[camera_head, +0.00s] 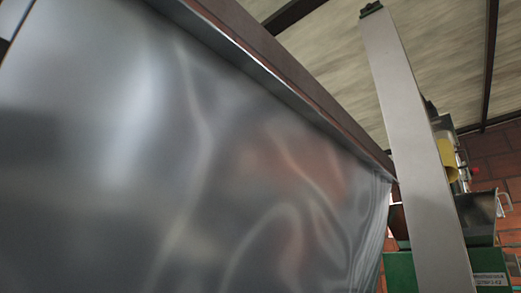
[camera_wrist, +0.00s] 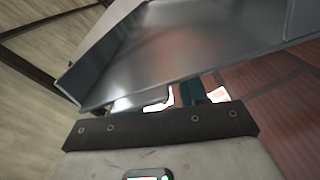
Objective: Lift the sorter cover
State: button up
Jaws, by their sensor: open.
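No part in either view can be clearly told as the sorter cover. In the wrist view a grey sheet-metal tray or panel (camera_wrist: 185,50) with a raised rim spans the upper middle, close beyond my gripper (camera_wrist: 186,100). My gripper is open. Its pale fingers show only partly past the dark screwed bar, and I cannot tell whether they touch the metal. No held object shows between them. In the head view my gripper is not seen. A large shiny metal sheet (camera_head: 180,160) with a brown edge beam fills the left and middle.
A tall grey post-like column (camera_head: 415,140) stands right of the sheet in the head view. Behind it are a green machine body (camera_head: 490,262) with a label, a metal hopper (camera_head: 475,212) and a yellow part (camera_head: 447,158). A brick wall (camera_head: 490,150) stands behind.

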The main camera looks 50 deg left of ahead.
jog(key=s+b, duration=0.2)
jog(key=s, duration=0.7)
jog(key=shift+d, duration=0.45)
jog(key=shift+w+f, duration=0.1)
